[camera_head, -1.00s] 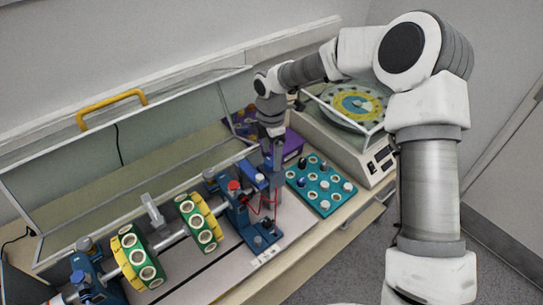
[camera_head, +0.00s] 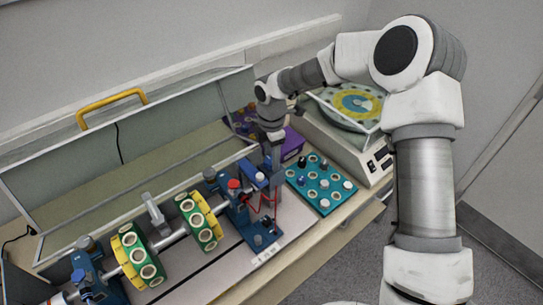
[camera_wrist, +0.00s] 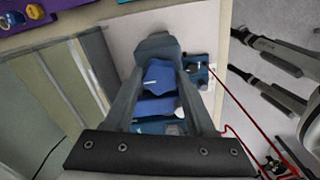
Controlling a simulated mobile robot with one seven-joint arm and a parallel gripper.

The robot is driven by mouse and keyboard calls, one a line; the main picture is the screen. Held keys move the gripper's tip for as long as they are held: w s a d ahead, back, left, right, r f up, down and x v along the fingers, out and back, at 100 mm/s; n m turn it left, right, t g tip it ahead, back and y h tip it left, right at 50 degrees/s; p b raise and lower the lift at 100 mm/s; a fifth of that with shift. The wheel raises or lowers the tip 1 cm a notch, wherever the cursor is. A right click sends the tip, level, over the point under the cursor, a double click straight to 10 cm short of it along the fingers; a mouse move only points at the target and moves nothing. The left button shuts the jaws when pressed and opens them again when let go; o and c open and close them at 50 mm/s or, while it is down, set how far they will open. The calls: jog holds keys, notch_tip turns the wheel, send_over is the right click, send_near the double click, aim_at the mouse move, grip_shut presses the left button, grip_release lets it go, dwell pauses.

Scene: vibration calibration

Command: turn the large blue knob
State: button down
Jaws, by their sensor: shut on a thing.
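The large blue knob (camera_wrist: 158,78) shows between the two grey fingers of my gripper (camera_wrist: 160,62) in the wrist view. My gripper is shut on it, with a finger on each side. In the head view my gripper (camera_head: 270,165) points down at the right end of the blue rotor rig (camera_head: 238,215), and blue parts (camera_head: 260,178) show beside the fingers. The fingers partly hide the knob there, and its turn angle cannot be read.
A red knob (camera_head: 234,184) and red wires stand close to my gripper. A teal board (camera_head: 322,186) with several knobs lies to the right, before a white scale-like machine (camera_head: 345,150). A raised clear cover (camera_head: 70,150) with a yellow handle (camera_head: 111,106) stands behind the rig.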

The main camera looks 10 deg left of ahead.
jog(key=shift+m+b, duration=0.3)
jog(key=shift+m, duration=0.1)
jog(key=m+b, duration=0.2)
jog(key=m, duration=0.2)
jog(key=shift+f+m+b, duration=0.1)
jog(key=shift+m+b, duration=0.2)
jog(key=m+b, duration=0.2)
jog(key=m, duration=0.4)
jog(key=shift+b, duration=0.35)
jog(key=m+b, duration=0.1)
jog(key=m, duration=0.5)
jog(key=shift+s+m+b, duration=0.1)
jog(key=shift+m+b, duration=0.25)
jog(key=shift+m, duration=0.05)
jog(key=m, duration=0.5)
jog(key=shift+a+b, duration=0.1)
jog(key=shift+b, duration=0.25)
jog(key=shift+m, duration=0.4)
jog(key=shift+c, duration=1.1)
grip_release()
